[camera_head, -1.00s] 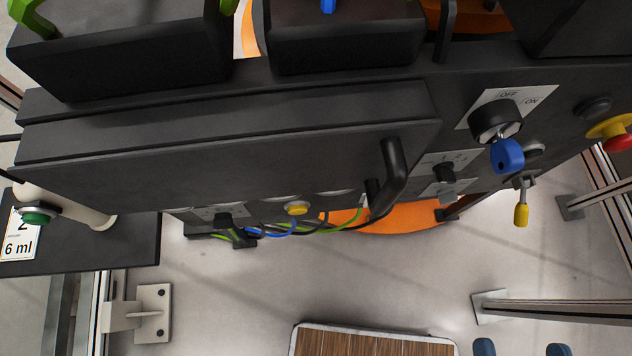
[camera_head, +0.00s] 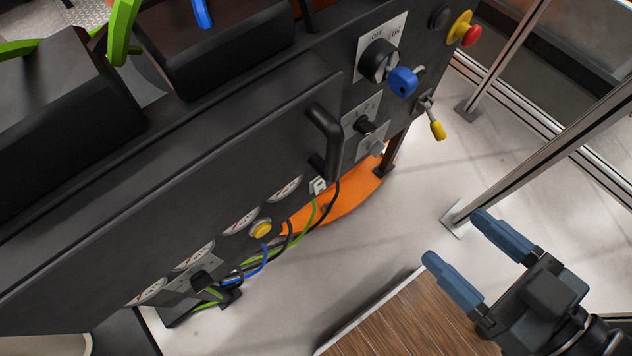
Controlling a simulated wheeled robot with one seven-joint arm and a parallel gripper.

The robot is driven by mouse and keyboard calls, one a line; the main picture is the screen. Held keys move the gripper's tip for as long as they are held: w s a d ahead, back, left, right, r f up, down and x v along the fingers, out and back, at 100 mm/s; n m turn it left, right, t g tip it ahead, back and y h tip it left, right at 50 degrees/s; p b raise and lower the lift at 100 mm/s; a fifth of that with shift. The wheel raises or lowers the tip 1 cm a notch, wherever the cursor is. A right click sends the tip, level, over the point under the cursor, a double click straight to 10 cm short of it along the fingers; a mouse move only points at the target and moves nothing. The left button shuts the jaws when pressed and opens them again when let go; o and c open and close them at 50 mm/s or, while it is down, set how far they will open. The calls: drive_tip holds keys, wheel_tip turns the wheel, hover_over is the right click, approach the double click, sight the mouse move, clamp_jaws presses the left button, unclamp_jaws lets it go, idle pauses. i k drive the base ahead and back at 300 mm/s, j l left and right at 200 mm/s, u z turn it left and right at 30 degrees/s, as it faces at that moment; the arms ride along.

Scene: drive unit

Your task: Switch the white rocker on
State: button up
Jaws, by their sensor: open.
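A small white fitting (camera_head: 318,186) on the lower front of the dark drive unit, just below the black door handle, looks like the white rocker. It is too small to tell which way it is tipped. Cables hang close by it. My gripper (camera_head: 455,237) is at the lower right, its two blue-grey fingers spread apart and empty. It is well to the right of the white fitting and apart from the unit.
The black handle (camera_head: 325,140) sticks out above the fitting. A key switch with a blue key (camera_head: 402,81), a yellow-tipped lever (camera_head: 437,130) and a red-and-yellow stop button (camera_head: 463,28) are on the right. A metal post (camera_head: 545,150) stands behind my gripper.

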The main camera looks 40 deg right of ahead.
sight(319, 186)
drive_tip(key=k+j+z, duration=0.2)
drive_tip(key=j, duration=0.15)
drive_tip(key=k+j+z, duration=0.15)
drive_tip(key=j, duration=0.15)
drive_tip(key=k+j+z, duration=0.15)
drive_tip(key=z, duration=1)
